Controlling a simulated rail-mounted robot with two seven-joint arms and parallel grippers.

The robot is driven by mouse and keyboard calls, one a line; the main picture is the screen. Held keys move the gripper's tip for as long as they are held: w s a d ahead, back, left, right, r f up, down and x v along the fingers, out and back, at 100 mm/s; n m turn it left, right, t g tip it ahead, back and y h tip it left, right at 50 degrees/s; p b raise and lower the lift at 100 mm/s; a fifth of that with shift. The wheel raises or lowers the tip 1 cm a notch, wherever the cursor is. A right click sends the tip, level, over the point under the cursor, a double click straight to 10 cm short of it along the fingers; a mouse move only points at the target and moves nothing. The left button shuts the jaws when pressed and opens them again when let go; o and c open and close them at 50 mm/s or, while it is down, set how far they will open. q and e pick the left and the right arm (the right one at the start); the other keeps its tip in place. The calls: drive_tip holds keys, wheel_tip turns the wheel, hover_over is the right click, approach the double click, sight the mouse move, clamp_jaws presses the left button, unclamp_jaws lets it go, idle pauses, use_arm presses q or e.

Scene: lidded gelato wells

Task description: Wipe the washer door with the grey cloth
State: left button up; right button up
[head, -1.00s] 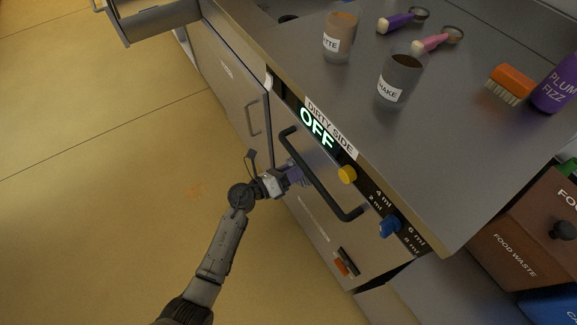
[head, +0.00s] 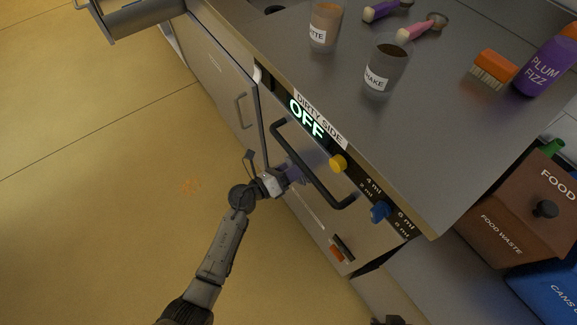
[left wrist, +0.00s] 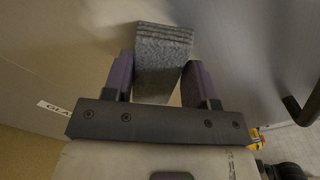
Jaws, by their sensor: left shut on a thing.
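The washer door (head: 313,213) is the steel front panel under the "OFF" display, with a long black bar handle (head: 305,165). My left gripper (head: 297,173) is at the door, close to the handle on its lower left side. In the left wrist view the grey cloth (left wrist: 163,48), a folded thick pad, sits between the two purple fingers of my left gripper (left wrist: 164,80), which is shut on it. The cloth's far end is close to the steel surface; I cannot tell whether it touches. In the head view the cloth is hidden.
The counter holds two cups (head: 386,65), brushes and a purple bottle (head: 548,68). A brown food waste bin (head: 520,215) stands at right. An open drawer (head: 135,18) juts out at top left.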

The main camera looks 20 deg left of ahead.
use_arm(q)
drive_tip(key=shift+s+d+p, duration=0.45)
drive_tip(key=shift+s+d, duration=0.55)
drive_tip(key=shift+d, duration=0.2)
drive_tip(key=shift+r, duration=0.1)
drive_tip(key=shift+a, duration=0.15)
drive_tip(key=shift+w+a+b, duration=0.3)
drive_tip(key=shift+w+a, duration=1)
drive_tip(key=shift+a, duration=0.1)
drive_tip(key=shift+w+a, duration=0.1)
drive_tip(key=shift+a, duration=0.05)
